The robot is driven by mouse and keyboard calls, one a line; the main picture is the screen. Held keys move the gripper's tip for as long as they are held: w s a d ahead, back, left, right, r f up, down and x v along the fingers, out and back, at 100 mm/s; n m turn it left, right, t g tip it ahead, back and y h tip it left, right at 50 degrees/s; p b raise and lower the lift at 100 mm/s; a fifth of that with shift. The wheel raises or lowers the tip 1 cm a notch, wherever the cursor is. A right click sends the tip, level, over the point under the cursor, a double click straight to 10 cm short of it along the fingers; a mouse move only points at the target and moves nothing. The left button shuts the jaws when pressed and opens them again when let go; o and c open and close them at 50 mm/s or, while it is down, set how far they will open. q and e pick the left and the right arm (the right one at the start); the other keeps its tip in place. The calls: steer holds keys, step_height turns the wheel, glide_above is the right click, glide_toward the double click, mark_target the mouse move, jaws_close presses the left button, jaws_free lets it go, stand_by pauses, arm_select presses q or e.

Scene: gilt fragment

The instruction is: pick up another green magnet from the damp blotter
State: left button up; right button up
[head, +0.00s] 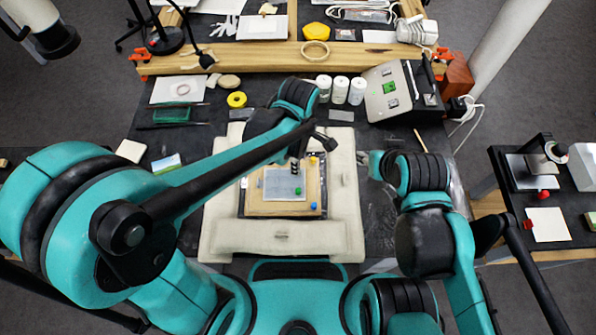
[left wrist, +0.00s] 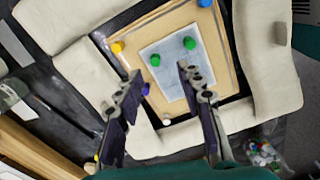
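The damp blotter (head: 283,186) is a pale grey-blue sheet on a wooden board (head: 255,207); it also shows in the left wrist view (left wrist: 171,75). Two green magnets lie on it there, one left (left wrist: 155,60) and one right (left wrist: 189,43). In the head view one green magnet (head: 298,190) shows; the other seems hidden by my gripper. My left gripper (left wrist: 159,69) is open and empty, its fingers apart above the blotter's near part. In the head view its dark fingers (head: 294,165) hang over the blotter. My right gripper (head: 364,158) is at the padding's right edge; its fingers are unclear.
Cream padding (head: 230,237) surrounds the board. Blue (head: 313,206) and yellow (head: 313,160) magnets stand near the board's edge. A purple magnet (left wrist: 146,89) and a white one (left wrist: 167,122) are near my left fingers. A bag of coloured pieces (left wrist: 262,153) lies outside the padding.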

arm_select(q)
steer(key=f+b, duration=0.1)
steer(key=f, duration=0.3)
steer(key=w+f+b, duration=0.1)
steer(key=f, duration=0.1)
steer(key=shift+f+b, duration=0.3)
steer(key=shift+f, duration=0.05)
steer(key=shift+r, duration=0.1)
steer(key=shift+c, duration=0.7)
steer(key=c, duration=0.7)
